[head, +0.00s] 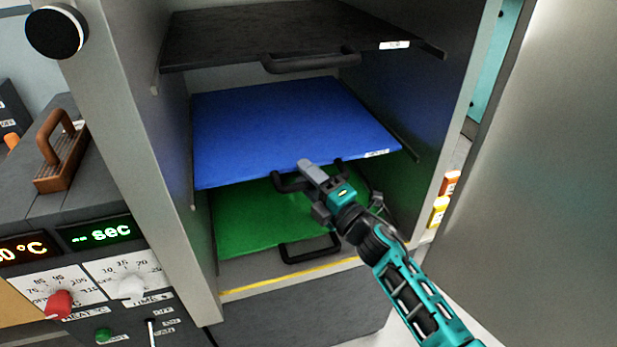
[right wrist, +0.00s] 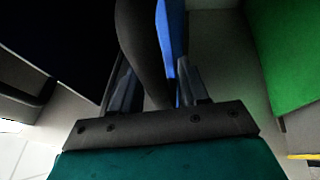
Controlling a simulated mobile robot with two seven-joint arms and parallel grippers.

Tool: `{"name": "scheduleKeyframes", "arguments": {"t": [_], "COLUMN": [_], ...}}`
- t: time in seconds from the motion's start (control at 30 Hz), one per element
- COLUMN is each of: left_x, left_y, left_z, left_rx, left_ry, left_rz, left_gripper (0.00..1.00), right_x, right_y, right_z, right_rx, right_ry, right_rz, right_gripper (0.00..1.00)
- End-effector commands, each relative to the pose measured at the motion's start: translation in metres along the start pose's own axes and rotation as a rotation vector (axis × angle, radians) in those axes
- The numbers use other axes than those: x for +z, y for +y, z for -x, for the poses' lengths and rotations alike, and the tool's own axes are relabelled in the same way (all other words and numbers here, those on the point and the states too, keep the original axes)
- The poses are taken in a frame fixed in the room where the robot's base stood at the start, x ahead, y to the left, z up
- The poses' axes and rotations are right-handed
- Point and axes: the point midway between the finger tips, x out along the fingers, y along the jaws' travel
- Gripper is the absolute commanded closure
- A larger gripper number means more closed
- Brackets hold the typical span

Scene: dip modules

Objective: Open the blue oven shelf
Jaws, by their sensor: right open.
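The blue oven shelf (head: 290,125) lies level inside the open oven, between a black shelf above and a green shelf below. Its black handle (head: 284,183) is on the front edge, partly hidden by my right gripper. My right gripper (head: 312,175) is at this handle, in front of the shelf's edge. In the right wrist view the gripper (right wrist: 155,92) is open, with the dark handle (right wrist: 143,45) running between its fingers. The blue shelf shows there as a narrow strip (right wrist: 172,35). Whether the fingers touch the handle cannot be told. My left gripper is out of view.
The black shelf (head: 240,32) has its own handle (head: 310,60) above. The green shelf (head: 255,225) and its handle (head: 310,248) are close below my gripper. The open oven door (head: 550,180) stands at the right. A control panel (head: 100,270) is at the left.

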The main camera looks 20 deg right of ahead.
Motion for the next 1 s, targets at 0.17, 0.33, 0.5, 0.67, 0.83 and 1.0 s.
{"name": "scheduleKeyframes", "arguments": {"t": [0.17,0.33,0.5,0.67,0.83,1.0], "left_x": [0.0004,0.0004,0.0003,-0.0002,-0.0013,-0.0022], "left_y": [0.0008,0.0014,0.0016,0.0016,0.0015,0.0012], "left_z": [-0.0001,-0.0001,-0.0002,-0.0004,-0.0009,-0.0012], "left_rx": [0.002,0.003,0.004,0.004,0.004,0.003], "left_ry": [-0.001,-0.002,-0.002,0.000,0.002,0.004], "left_rz": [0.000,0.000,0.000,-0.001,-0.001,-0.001], "left_gripper": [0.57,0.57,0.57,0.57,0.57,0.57], "right_x": [-0.0001,-0.0001,-0.0001,0.0000,0.0000,0.0001], "right_y": [-0.0002,-0.0002,-0.0002,-0.0003,-0.0003,-0.0003], "right_z": [0.0001,0.0003,0.0004,0.0005,0.0006,0.0006], "right_rx": [0.000,0.000,0.000,0.000,0.000,-0.001], "right_ry": [0.000,0.000,0.000,0.000,0.000,0.000], "right_rz": [0.000,0.000,0.000,0.000,0.000,0.000], "right_gripper": [0.56,0.72,0.88,1.00,1.00,1.00]}}
